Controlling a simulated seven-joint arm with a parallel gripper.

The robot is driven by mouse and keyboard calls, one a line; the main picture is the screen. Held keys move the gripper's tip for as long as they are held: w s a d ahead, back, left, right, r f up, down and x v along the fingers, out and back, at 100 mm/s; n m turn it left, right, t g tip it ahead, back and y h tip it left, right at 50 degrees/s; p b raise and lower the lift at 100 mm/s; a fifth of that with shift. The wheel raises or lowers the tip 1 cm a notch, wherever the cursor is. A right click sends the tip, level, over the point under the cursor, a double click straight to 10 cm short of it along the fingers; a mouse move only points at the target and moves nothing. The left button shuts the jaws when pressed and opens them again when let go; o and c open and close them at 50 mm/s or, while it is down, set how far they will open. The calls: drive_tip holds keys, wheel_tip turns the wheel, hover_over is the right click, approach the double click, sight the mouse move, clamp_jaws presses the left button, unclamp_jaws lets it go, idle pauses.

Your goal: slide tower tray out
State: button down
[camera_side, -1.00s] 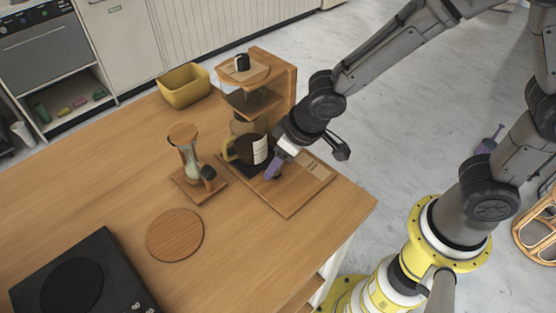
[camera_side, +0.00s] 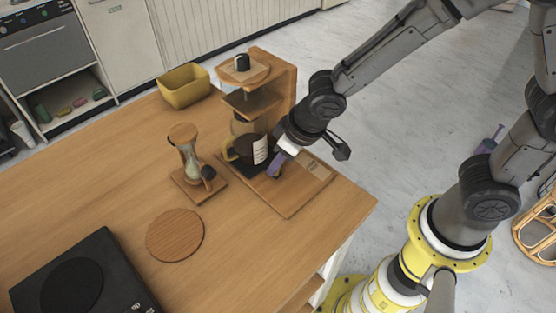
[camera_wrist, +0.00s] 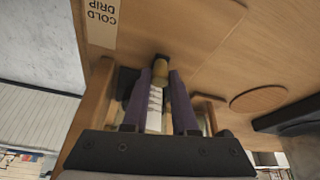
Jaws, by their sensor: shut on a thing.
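The wooden cold drip tower (camera_side: 284,80) stands at the back right of the table, with its base board (camera_side: 290,203) reaching forward. A dark tray (camera_side: 243,168) lies low at its foot. A dark mug (camera_side: 245,149) with a white label and a yellowish handle stands on the tray. My gripper (camera_side: 274,166) is low over the base board, at the tray's front. In the wrist view, its purple fingers (camera_wrist: 161,76) close on both sides of a wooden knob (camera_wrist: 160,70), apparently the tray's. The fingers and mug hide much of the tray.
A sand-timer-like stand (camera_side: 187,160) is left of the tower. A round wooden coaster (camera_side: 175,235) and a black appliance (camera_side: 82,278) lie nearer the front left. A yellow bin (camera_side: 185,88) stands behind. The base board's front is clear.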

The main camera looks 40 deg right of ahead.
idle(0.8)
drive_tip(key=s, duration=1)
drive_tip(key=shift+s+a+r, duration=0.1)
drive_tip(key=shift+s, duration=0.6)
drive_tip(key=c, duration=0.7)
unclamp_jaws()
